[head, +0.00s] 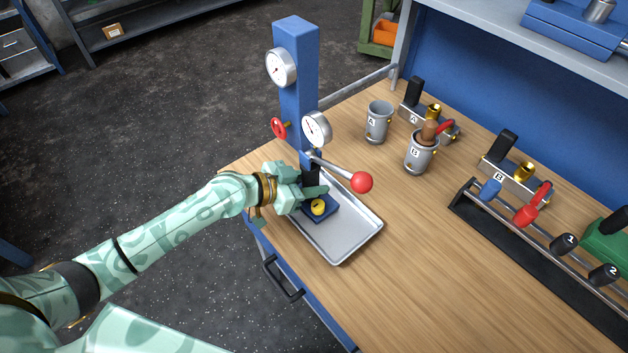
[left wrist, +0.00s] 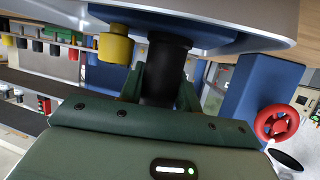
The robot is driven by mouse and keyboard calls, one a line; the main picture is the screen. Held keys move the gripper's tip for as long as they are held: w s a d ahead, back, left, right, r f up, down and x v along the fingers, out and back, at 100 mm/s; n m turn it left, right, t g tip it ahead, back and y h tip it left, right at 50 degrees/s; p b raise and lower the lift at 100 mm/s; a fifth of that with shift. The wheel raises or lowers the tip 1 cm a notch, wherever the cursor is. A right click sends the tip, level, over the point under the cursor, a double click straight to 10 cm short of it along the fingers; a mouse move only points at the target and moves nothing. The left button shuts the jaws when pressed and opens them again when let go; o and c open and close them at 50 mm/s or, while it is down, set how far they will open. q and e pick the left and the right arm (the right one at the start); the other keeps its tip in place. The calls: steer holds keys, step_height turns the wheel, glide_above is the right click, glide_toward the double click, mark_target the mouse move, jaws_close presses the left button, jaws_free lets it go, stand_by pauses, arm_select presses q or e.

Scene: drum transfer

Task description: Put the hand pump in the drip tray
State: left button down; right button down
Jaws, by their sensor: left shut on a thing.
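The hand pump has a blue base (head: 331,211), a yellow cap (head: 318,207), a black upright body and a lever with a red ball (head: 361,182). My left gripper (head: 311,188) is shut on the black body (left wrist: 163,72), which also shows between its fingers in the left wrist view. The pump is upright over the back left part of the grey drip tray (head: 341,240). I cannot tell whether its base touches the tray floor. The gripper hides part of the body. My right gripper is out of view.
A blue column (head: 296,85) with gauges and a red handwheel (head: 279,128) stands just behind the tray. A black rack (head: 520,240) is farther right. Bare wood lies between.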

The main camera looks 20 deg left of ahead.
arm_select(q)
steer(key=c, duration=1.1)
jaws_free()
steer(key=shift+f, duration=0.1)
steer(key=shift+o, duration=0.5)
steer(key=shift+s+d, duration=0.1)
steer(key=shift+s+a+r, duration=0.1)
steer(key=shift+a+r, duration=0.15)
steer(key=v, duration=1.1)
steer(key=shift+s+a, duration=0.15)
steer(key=shift+a, duration=0.05)
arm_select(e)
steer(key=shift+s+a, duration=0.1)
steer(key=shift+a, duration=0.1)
